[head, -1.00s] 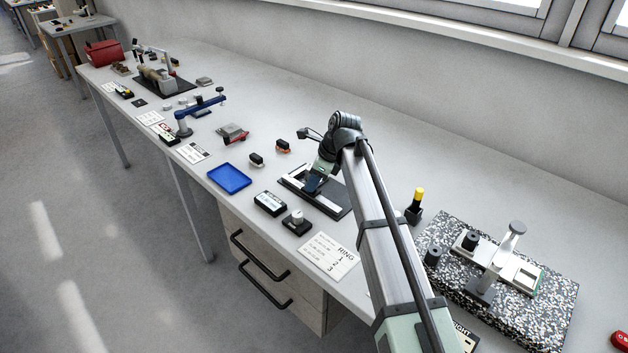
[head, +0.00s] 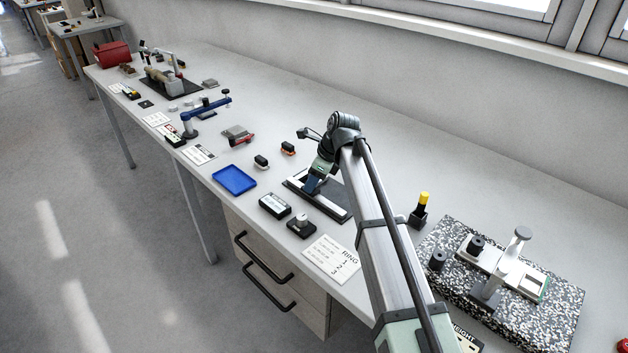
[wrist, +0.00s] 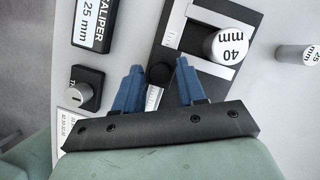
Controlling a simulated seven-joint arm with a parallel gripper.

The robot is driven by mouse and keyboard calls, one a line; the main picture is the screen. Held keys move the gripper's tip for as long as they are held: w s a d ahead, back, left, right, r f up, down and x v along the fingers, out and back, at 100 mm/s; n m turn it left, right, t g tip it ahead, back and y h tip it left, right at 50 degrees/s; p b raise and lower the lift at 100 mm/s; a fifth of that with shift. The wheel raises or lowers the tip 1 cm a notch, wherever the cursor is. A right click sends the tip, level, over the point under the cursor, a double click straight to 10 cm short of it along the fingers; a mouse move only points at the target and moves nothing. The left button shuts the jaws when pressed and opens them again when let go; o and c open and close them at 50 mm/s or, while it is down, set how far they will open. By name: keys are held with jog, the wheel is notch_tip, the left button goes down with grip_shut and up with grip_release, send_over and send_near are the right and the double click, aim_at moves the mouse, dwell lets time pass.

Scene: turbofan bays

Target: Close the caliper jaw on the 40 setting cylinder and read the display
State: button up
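The 40 mm cylinder (wrist: 228,46) has a white top and stands at the caliper's jaws in the wrist view. One pale jaw (wrist: 217,17) is above it and another (wrist: 207,67) is below; I cannot tell whether either touches it. The caliper's dark base (head: 335,208) lies on the bench under my gripper in the head view. In the head view my gripper (head: 313,184) hides part of the caliper.
A box marked CALIPER 25 mm (wrist: 91,22) and a dark box with a round knob (wrist: 87,88) stand left of the caliper. A 25 mm cylinder (wrist: 296,54) is to the right. A blue tray (head: 234,180) and speckled plate (head: 510,300) are farther off.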

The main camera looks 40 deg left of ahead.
jog(key=shift+o, duration=0.9)
jog(key=v, duration=1.3)
jog(key=shift+d+r, duration=0.2)
jog(key=shift+r, duration=0.15)
jog(key=shift+w, duration=0.1)
